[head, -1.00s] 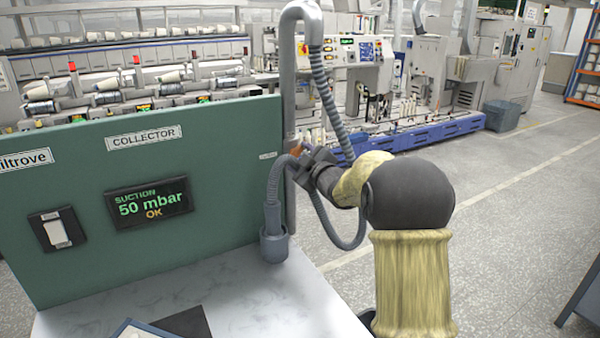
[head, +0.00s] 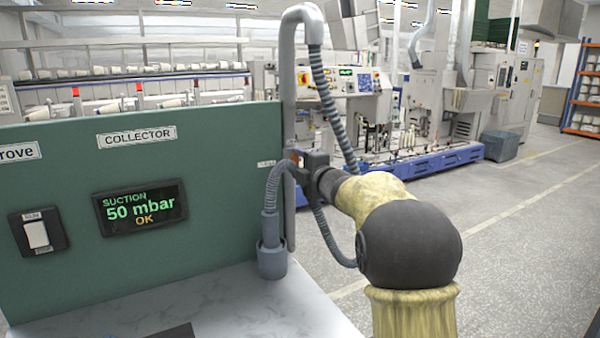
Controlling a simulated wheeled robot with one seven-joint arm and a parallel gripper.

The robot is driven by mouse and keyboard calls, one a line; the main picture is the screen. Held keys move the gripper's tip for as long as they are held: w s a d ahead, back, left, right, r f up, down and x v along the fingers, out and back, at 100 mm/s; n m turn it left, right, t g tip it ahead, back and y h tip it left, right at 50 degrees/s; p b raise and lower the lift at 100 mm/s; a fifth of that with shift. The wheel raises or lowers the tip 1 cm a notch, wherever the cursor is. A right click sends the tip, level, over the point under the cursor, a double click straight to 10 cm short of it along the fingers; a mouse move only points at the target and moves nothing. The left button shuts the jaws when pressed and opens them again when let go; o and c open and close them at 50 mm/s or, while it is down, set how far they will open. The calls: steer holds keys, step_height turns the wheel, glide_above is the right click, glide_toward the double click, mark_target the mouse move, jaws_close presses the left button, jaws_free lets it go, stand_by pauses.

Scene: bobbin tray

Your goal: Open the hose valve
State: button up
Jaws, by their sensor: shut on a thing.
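A short grey ribbed hose (head: 273,187) arches from the valve down to a nozzle standing in a grey cup (head: 271,261) on the table.
The green panel (head: 60,270) carries a display (head: 140,206) reading "SUCTION 50 mbar OK" and a white rocker switch (head: 37,234). A longer ribbed hose (head: 327,100) hangs from the bent pipe (head: 289,70) and loops behind my arm. The pale table (head: 240,310) is mostly clear.

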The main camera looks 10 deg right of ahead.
steer(key=shift+f, duration=0.1)
stand_by(0.4)
steer(key=o, duration=1)
steer(key=b+v, duration=0.1)
steer(key=v, duration=1.6)
steer(key=shift+s, duration=0.15)
